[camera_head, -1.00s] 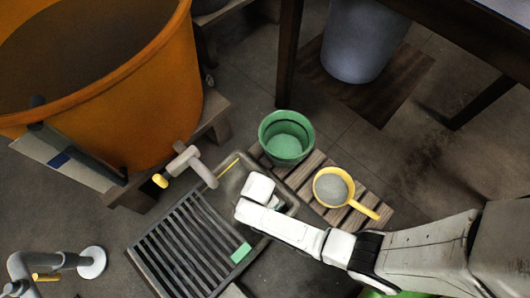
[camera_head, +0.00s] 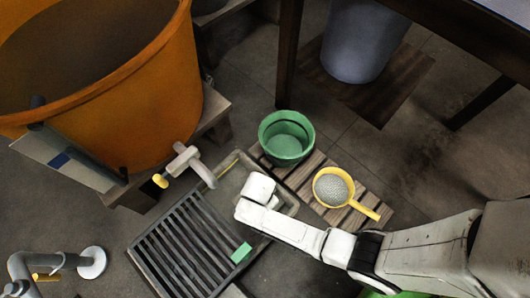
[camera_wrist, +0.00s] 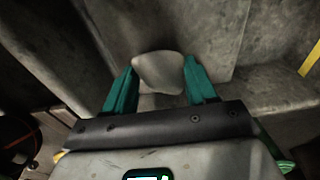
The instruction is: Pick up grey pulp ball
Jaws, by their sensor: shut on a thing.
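In the wrist view my gripper (camera_wrist: 160,65) has its two teal fingers on either side of a smooth, pale grey lump, the grey pulp ball (camera_wrist: 158,74). The fingers are shut on the ball, and its lower side is close to the gripper's dark front bar. In the head view my gripper's white hand (camera_head: 258,188) is over the upper right end of the grey basin (camera_head: 232,170). The hand hides the ball and the fingertips there.
A slatted grate (camera_head: 190,248) with a green block (camera_head: 241,252) covers the basin's lower left. A green bucket (camera_head: 286,137) and a yellow-handled strainer (camera_head: 331,187) stand on a wooden pallet (camera_head: 312,165). A grey spout (camera_head: 190,163) from the orange tub (camera_head: 160,110) reaches toward the basin.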

